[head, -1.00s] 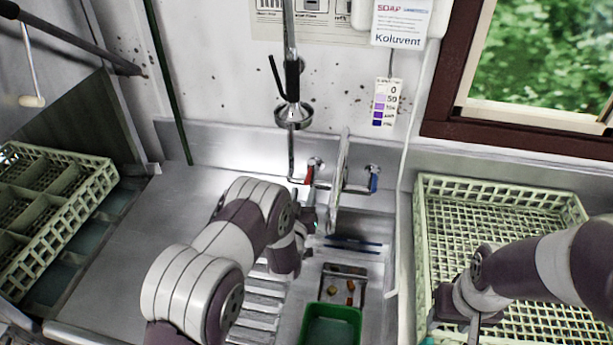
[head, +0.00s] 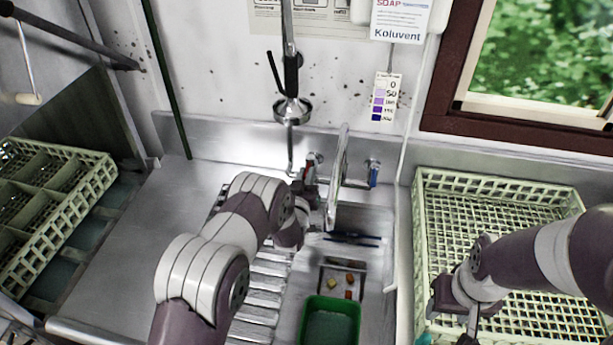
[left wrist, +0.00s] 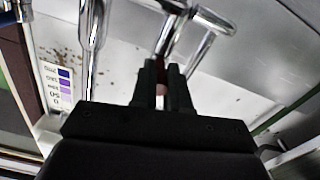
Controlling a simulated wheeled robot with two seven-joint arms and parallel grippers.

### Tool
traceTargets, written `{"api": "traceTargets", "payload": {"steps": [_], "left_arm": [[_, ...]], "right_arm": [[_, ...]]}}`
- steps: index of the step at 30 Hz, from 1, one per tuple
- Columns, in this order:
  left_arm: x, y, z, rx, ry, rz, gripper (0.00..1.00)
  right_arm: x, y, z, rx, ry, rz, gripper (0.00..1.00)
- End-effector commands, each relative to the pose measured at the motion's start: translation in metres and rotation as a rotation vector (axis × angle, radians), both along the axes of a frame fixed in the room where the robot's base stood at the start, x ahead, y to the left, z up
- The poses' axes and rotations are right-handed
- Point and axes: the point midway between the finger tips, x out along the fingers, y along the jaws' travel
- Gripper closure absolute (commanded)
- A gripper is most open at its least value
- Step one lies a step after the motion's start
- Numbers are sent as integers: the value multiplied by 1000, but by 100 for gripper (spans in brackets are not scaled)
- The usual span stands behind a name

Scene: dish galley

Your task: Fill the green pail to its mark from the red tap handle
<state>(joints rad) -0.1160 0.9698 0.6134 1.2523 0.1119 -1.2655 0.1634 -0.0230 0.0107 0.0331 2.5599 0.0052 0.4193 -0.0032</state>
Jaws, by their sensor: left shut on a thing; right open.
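The red tap handle (head: 310,167) is on the left of the tap on the sink's back wall, partly covered by my left gripper (head: 312,188). The green pail (head: 357,312) stands in the sink basin at the bottom of the head view, cut off by the frame. I cannot make out its mark or a water level. My right gripper (head: 470,332) is open at the lower right.
A blue tap handle (head: 373,175) is to the right of the spout. A spray head (head: 292,110) hangs above the tap. Dish racks stand at left (head: 75,215) and right (head: 500,185). Food scraps (head: 348,283) lie behind the pail.

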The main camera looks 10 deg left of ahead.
Motion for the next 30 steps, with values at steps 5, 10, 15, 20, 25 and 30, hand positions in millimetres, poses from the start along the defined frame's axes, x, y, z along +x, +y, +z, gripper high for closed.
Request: {"api": "traceTargets", "payload": {"steps": [5, 10, 15, 20, 25, 30], "left_arm": [[2, 9, -4, 1, -5, -108, 100], [1, 10, 0, 1, -3, -155, 100], [1, 10, 1, 1, -2, -156, 100], [1, 10, 1, 1, -2, -155, 59], [1, 10, 1, 1, -1, -155, 59], [-7, 11, -1, 1, -1, -155, 59]], "right_arm": [[0, 0, -26, 0, 1, 0, 52], [0, 0, -28, 0, 1, 0, 52], [0, 0, -27, 0, 0, 0, 52], [0, 0, -26, 0, 0, 0, 52], [0, 0, -27, 0, 0, 0, 52], [0, 0, -30, 0, 0, 0, 52]]}}
